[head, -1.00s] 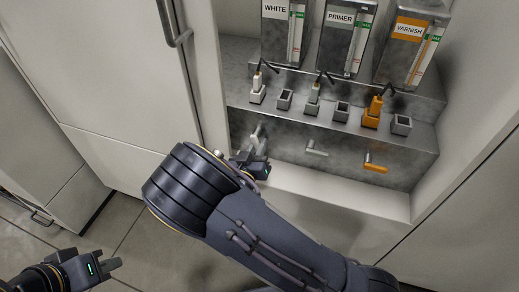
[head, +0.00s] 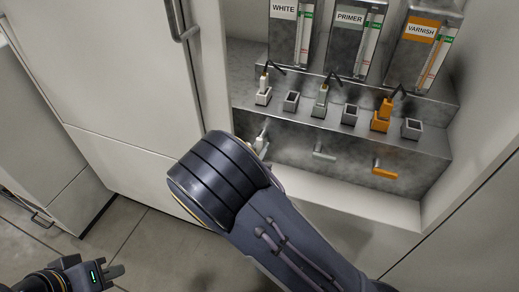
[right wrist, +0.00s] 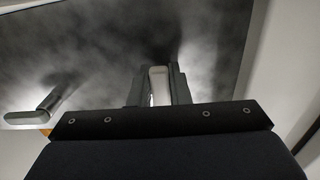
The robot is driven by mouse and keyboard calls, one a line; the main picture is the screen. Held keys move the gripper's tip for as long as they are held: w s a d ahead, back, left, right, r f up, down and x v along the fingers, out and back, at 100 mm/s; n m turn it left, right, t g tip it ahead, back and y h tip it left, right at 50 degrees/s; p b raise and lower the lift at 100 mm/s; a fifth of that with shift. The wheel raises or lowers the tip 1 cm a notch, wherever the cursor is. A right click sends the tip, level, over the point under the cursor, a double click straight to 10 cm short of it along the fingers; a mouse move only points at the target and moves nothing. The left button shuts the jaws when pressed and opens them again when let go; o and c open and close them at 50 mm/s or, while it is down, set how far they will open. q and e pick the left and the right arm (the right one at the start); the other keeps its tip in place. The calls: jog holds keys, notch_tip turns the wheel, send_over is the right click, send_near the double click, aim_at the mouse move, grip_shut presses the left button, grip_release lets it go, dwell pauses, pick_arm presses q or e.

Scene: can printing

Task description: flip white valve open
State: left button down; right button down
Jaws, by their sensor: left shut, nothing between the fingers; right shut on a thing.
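The white valve (head: 262,137) is a small light lever on the front face of the metal step, below the WHITE tank (head: 290,35). Its lower part is hidden behind my right arm in the head view. In the right wrist view, my right gripper (right wrist: 159,86) is shut with its two dark fingers on either side of the pale white valve handle (right wrist: 158,76). In the head view my right gripper is hidden by its own arm. My left gripper (head: 117,272) is shut and empty at the lower left, far from the valves.
A grey valve (head: 324,151) and an orange valve (head: 385,170) sit to the right on the same face. Nozzles and small square cups stand on the ledge (head: 336,122) above. A white cabinet door (head: 110,80) borders the recess at left.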

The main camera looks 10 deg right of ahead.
jog(key=c, duration=1.4)
grip_release()
jog(key=shift+o, duration=0.2)
jog(key=p+v, duration=0.1)
jog(key=v, duration=0.6)
jog(key=shift+s+a, duration=0.25)
jog(key=shift+s, duration=0.1)
